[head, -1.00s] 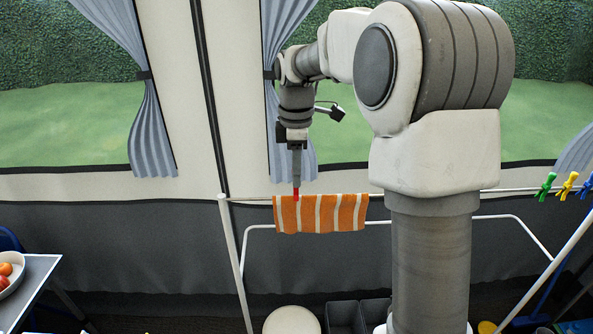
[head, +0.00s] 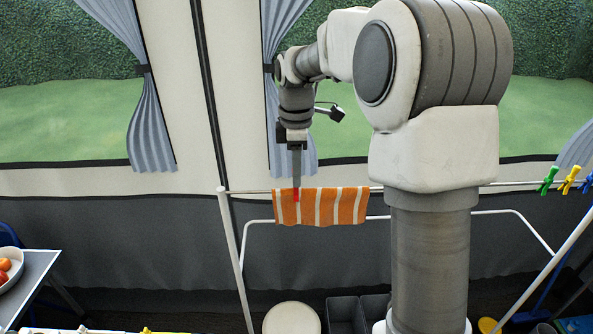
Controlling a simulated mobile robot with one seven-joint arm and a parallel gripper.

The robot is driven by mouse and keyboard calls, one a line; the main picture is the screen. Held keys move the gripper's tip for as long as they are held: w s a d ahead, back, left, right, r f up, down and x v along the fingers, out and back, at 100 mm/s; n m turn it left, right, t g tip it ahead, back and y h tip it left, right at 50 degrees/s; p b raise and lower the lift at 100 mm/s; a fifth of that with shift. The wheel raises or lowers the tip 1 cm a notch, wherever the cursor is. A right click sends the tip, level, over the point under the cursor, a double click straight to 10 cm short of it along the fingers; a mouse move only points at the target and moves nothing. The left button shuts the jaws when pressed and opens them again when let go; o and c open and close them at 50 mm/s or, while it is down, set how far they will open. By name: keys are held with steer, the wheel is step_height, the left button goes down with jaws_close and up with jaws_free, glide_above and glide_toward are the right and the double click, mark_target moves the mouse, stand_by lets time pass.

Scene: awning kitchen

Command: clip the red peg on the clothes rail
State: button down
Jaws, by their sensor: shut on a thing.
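The red peg (head: 297,194) is at the tip of my gripper (head: 296,184), which is shut on it. It is at the top edge of an orange and white striped cloth (head: 343,206), left of the cloth's middle. The cloth hangs over the white clothes rail (head: 250,191). The gripper points straight down from above the rail. The peg is small here, and I cannot tell whether its jaws grip the rail and cloth or only stand in front of them.
Green (head: 548,181), yellow (head: 569,180) and blue (head: 588,184) pegs sit on the rail at the right. A table (head: 38,270) with a fruit bowl (head: 10,268) stands at the left. A round white top (head: 291,319) and grey bins (head: 346,314) are below the rail.

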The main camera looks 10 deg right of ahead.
steer(key=shift+f+b, duration=0.3)
steer(key=shift+f, duration=0.3)
steer(key=shift+c, duration=1.1)
jaws_free()
steer(key=shift+r+p, duration=3.1)
steer(key=shift+r, duration=0.5)
